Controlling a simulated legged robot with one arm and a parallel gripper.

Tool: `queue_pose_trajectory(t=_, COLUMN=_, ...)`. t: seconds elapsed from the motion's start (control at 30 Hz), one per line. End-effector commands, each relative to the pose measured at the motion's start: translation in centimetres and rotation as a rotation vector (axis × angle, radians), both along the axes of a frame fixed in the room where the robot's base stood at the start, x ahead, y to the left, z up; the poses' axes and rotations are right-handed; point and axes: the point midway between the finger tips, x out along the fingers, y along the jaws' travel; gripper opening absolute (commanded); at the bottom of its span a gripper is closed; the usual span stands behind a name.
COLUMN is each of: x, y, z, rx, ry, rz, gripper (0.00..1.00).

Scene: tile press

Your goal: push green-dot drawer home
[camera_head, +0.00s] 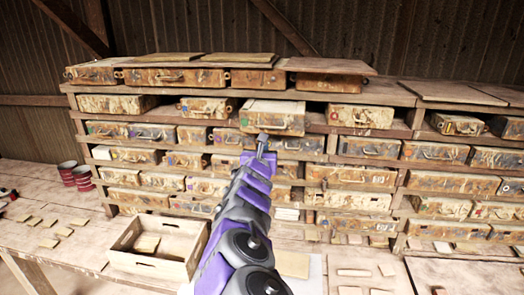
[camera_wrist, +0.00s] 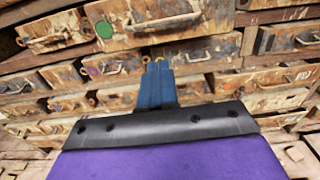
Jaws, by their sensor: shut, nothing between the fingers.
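The green-dot drawer (camera_head: 275,112) is a worn, tan-brown wooden box front with a metal handle. It stands out from the rack farther than its neighbours, in an upper row near the middle. Its round green dot (camera_wrist: 104,30) is at the left of its front in the wrist view, where the drawer (camera_wrist: 190,32) fills the top. My gripper (camera_head: 262,140) is shut and empty, with its tip just below the drawer's front in the picture. In the wrist view the blue fingers (camera_wrist: 157,62) point at the row under that drawer. I cannot tell whether they touch anything.
The wooden rack (camera_head: 398,133) holds many similar drawers, some with coloured dots. An open wooden crate (camera_head: 187,270) with tiles stands on the bench, left of my arm. Red tins (camera_head: 82,178) stand at the left. Loose tiles lie on the bench on both sides.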

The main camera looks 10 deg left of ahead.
Motion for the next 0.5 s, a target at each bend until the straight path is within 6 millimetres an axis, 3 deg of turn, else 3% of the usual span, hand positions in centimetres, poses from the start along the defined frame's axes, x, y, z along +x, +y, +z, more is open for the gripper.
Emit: queue_pose_trajectory(t=0.5, x=4.9, y=-0.3, z=0.1, rx=0.005, ry=0.001, rz=-0.001, gripper=0.0)
